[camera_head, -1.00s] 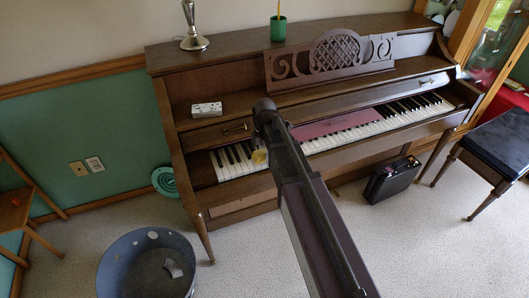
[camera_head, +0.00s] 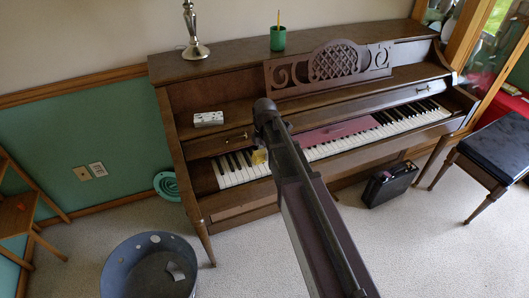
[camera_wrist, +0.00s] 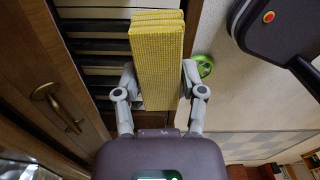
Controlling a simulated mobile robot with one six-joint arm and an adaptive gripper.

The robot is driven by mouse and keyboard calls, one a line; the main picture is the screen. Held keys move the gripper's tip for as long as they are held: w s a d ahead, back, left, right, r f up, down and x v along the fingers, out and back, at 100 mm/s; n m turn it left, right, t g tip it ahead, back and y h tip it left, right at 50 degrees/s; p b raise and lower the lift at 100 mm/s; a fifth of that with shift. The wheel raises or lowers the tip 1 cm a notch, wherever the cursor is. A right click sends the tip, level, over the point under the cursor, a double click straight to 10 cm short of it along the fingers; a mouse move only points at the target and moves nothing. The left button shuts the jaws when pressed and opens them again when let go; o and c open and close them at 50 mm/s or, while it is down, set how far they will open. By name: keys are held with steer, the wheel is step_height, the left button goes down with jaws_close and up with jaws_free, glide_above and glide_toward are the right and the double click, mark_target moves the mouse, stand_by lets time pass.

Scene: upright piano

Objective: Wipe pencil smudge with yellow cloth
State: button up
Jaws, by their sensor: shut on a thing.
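The yellow cloth (camera_wrist: 157,60) is a folded, waffle-textured block in the wrist view. My gripper (camera_wrist: 158,88) is shut on it, with one finger on each side. In the head view a small part of the cloth (camera_head: 259,157) shows beside my arm's end, over the left part of the piano keys (camera_head: 238,168). In the wrist view the dark and light keys (camera_wrist: 90,47) lie behind the cloth. I cannot tell whether the cloth touches them. I can make out no pencil smudge in either view.
The upright piano (camera_head: 225,75) has a pink strip (camera_head: 338,131) along part of its keys. A white box (camera_head: 208,118) sits on its ledge, and a green cup (camera_head: 278,38) and a metal candlestick (camera_head: 194,45) on top. A blue-grey tub (camera_head: 125,278) stands on the floor.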

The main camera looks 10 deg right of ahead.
steer(key=shift+r, duration=0.15)
steer(key=shift+r+p, duration=1.4)
steer(key=shift+p, duration=0.1)
